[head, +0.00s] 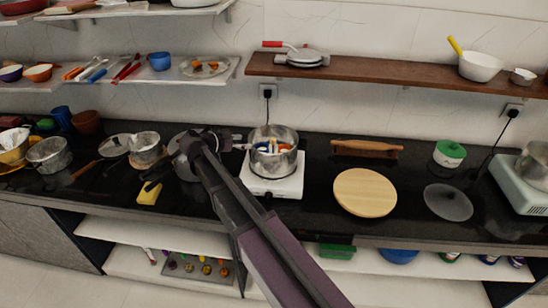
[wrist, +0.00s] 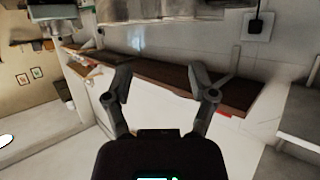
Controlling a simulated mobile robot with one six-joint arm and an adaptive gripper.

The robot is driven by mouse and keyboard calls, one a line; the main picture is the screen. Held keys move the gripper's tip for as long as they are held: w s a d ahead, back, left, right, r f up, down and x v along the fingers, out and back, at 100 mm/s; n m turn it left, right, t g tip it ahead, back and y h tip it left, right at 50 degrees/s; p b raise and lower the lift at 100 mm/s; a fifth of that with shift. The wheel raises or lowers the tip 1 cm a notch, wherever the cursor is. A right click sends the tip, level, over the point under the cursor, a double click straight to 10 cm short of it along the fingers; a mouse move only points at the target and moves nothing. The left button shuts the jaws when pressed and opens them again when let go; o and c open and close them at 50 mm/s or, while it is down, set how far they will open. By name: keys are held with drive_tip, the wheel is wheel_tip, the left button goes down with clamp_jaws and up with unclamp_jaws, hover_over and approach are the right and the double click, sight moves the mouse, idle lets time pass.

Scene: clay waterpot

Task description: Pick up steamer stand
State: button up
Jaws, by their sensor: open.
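I cannot single out a steamer stand with certainty in either view. My gripper (wrist: 162,82) is open in the wrist view, with its two dark fingers spread and nothing between them. A pale panel and a brown ledge show beyond the fingers. In the head view my arm reaches up across the front of the counter. Its end covers part of a metal pot (head: 187,172) left of the white cooker (head: 274,187). The fingers are hard to make out there against the dark counter.
A metal pot (head: 273,137) with mixed contents sits on the cooker. A yellow sponge (head: 149,193) and several pots crowd the left. Shelves hang above.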

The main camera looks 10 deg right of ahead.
drive_tip(key=b, duration=0.3)
approach(272, 140)
drive_tip(key=x, duration=0.4)
drive_tip(key=shift+w+d+f, duration=0.2)
drive_tip(key=shift+w+d, duration=0.05)
drive_tip(key=shift+d, duration=0.15)
drive_tip(key=shift+d+f, duration=0.1)
drive_tip(key=shift+b+x, duration=1.15)
drive_tip(key=shift+x, duration=0.85)
drive_tip(key=shift+w+d+f, duration=0.3)
drive_tip(key=shift+d, duration=0.05)
clamp_jaws()
